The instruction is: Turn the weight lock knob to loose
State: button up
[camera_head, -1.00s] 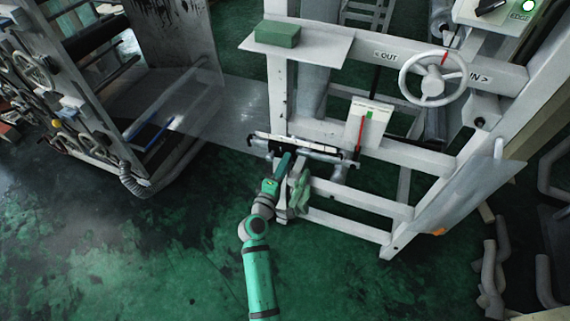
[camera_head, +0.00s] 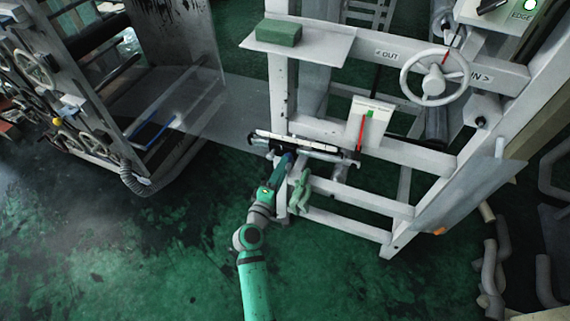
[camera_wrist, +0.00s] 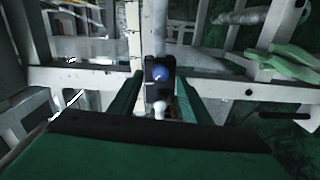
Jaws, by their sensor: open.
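In the wrist view a small blue round knob (camera_wrist: 161,73) sits on a dark block (camera_wrist: 160,92) clamped on a pale vertical rod. It looks like the weight lock knob, but no label is readable. My gripper (camera_wrist: 155,95) is open, with one green finger left of the block and one right of it. I cannot tell whether either finger touches it. In the head view my gripper (camera_head: 285,162) is at the left post of the white frame, just under the roller bar (camera_head: 310,144). The knob is too small to make out there.
A green cloth (camera_head: 300,192) hangs on the lower frame, close right of my gripper. A handwheel (camera_head: 433,78), a red-green gauge plate (camera_head: 369,122) and a shelf with a green block (camera_head: 278,33) are higher up. Green floor is free at lower left.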

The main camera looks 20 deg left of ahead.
jog(key=s, duration=0.7)
jog(key=shift+s, duration=0.2)
jog(key=shift+r, duration=0.1)
jog(key=s+d+f+m+g+y, duration=0.1)
jog(key=s+d+f+m+g, duration=0.25)
jog(key=s, duration=0.55)
jog(key=s+d+f+m+y, duration=0.1)
jog(key=s+d+f+m, duration=0.2)
jog(key=s+d+f, duration=0.45)
jog(key=s+d+r+m, duration=0.4)
jog(key=s+r+m, duration=0.1)
jog(key=s, duration=0.3)
jog(key=s+d+r+m+t+h, duration=0.1)
jog(key=s+d+r+m, duration=0.4)
jog(key=s+r, duration=0.3)
jog(key=shift+s+r, duration=0.2)
jog(key=shift+s, duration=0.35)
